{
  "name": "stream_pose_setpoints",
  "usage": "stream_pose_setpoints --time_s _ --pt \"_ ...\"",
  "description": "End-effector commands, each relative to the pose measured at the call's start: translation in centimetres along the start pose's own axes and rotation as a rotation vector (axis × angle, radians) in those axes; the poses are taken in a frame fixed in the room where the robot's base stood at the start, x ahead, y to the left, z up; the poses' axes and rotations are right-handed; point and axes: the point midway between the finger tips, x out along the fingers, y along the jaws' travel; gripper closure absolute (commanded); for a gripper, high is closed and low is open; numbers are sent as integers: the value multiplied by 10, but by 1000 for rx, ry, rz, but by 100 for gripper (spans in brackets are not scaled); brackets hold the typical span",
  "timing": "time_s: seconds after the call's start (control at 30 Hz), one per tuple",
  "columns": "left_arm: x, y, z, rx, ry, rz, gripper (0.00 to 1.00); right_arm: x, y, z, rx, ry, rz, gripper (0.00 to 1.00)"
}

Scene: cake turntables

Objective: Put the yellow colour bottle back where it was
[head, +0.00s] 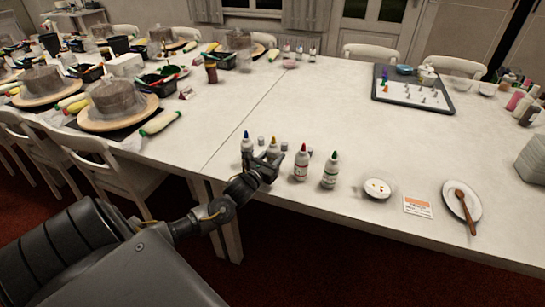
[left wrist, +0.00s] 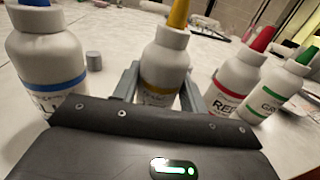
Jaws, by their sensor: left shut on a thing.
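The yellow colour bottle (head: 273,147) is white with a yellow tip and stands upright on the table in a row of colour bottles. It also shows in the left wrist view (left wrist: 167,57), between the fingers. My left gripper (head: 265,164) is shut on it, low on its body. The blue-tipped bottle (head: 247,147) stands to its left. The red-tipped bottle (head: 302,165) and the green-tipped bottle (head: 330,171) stand to its right. Whether the yellow bottle's base touches the table is hidden by the gripper. My right gripper is out of view.
Small grey caps (head: 284,146) lie behind the bottles. A small bowl (head: 377,188), a card (head: 418,207) and a plate with a wooden spoon (head: 477,204) are to the right. A tray (head: 448,106) is farther back. The table's middle is clear.

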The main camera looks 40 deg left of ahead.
Motion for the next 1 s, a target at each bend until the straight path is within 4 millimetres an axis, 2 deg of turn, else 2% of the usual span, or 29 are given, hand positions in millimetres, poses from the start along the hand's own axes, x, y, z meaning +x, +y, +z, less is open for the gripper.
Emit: stream_pose_setpoints --time_s 0.33,0.37,0.5,0.83,1.0 --pt "0 0 -4 0 -1 0 66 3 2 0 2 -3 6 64" --pt "0 0 -4 1 -1 0 55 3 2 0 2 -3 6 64" --pt "0 0 -4 1 -1 0 36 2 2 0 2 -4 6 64" --pt "0 0 -1 1 -1 0 36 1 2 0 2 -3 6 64" --pt "-22 0 -3 1 1 -2 36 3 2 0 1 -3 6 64"
